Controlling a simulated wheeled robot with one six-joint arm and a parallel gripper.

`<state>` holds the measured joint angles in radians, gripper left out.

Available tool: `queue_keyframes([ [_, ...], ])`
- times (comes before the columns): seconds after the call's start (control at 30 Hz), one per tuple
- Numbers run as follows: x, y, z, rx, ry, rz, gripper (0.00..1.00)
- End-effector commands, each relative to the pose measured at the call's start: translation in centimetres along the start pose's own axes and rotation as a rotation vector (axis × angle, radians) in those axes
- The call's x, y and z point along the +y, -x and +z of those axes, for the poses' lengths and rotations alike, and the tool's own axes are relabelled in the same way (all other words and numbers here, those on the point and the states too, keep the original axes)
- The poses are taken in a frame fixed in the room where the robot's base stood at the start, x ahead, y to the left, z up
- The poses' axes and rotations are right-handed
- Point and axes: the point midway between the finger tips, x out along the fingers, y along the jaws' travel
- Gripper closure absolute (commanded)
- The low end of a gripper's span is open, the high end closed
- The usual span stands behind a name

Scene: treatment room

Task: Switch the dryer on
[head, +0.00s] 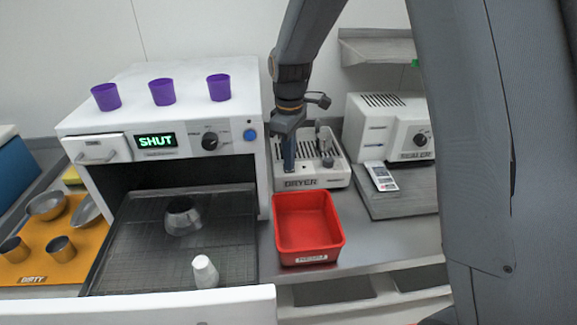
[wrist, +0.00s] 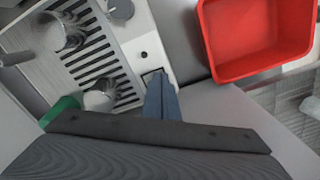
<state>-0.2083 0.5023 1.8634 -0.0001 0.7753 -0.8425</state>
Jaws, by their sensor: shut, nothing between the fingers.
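The dryer (head: 335,176) is a low white unit with dark slots on top and a "DRYER" label on its front, behind the red bin. In the wrist view the dryer (wrist: 165,40) shows its slotted top, a grey knob and a small black dot on its pale edge strip. A small dark-framed switch (wrist: 149,73) sits on that strip, partly hidden by my fingertips. My gripper (head: 288,168) points down over the dryer's front left part. In the wrist view my gripper (wrist: 159,82) is shut and empty, its tips at the switch; I cannot tell whether they touch it.
A red bin (head: 307,228) stands just in front of the dryer. A white oven-like unit (head: 160,95), display reading "SHUT", has its front lowered, with a pot and a white bottle on its rack. A white sealer (head: 390,128) stands right. Metal cups sit on an orange mat at left.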

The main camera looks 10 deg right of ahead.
Motion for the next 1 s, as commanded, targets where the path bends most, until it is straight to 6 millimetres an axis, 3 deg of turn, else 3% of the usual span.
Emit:
queue_keyframes([
  [1.0, -0.1, 6.8, 0.0, -0.001, 0.000, -0.001, 1.00],
])
